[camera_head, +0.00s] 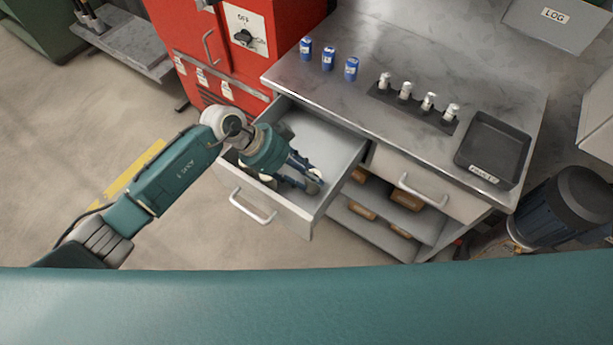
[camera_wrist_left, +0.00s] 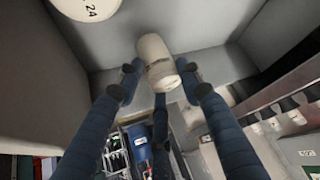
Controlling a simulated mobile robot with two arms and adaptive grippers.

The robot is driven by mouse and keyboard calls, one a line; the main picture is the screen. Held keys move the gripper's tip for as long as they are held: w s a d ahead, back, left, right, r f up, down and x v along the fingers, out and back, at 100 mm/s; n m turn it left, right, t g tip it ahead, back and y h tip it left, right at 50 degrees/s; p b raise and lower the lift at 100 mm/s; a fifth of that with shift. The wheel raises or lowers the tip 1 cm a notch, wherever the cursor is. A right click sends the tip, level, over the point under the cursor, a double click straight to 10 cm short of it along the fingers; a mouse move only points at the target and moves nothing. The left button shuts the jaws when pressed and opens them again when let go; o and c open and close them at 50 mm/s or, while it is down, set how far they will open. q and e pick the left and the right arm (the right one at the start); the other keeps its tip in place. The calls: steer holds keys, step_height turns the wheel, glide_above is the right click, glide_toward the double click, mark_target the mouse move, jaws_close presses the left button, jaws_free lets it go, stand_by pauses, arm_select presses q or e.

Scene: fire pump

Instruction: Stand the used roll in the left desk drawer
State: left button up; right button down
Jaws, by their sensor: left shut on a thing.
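The left desk drawer (camera_head: 330,146) is pulled open, and my left gripper (camera_head: 316,184) reaches down inside it. In the left wrist view my left gripper (camera_wrist_left: 160,88) is shut on a cream roll (camera_wrist_left: 160,60), its dark blue fingers on either side of it. The roll's lower end lies close to the drawer bottom; I cannot tell whether it touches. In the head view the gripper mostly hides the roll. A pale round thing marked 24 (camera_wrist_left: 88,8) shows at the upper left of the left wrist view. My right gripper is not in view.
The grey desk top (camera_head: 330,88) carries several blue cylinders (camera_head: 328,59), a dark rack with pale-topped pieces (camera_head: 428,102) and a black tray (camera_head: 492,150). A closed drawer (camera_head: 430,185) is to the right. A red cabinet (camera_head: 225,50) stands close at the left.

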arm_select(q)
steer(key=shift+f, duration=0.75)
steer(key=o, duration=1.2)
steer(key=v, duration=1.2)
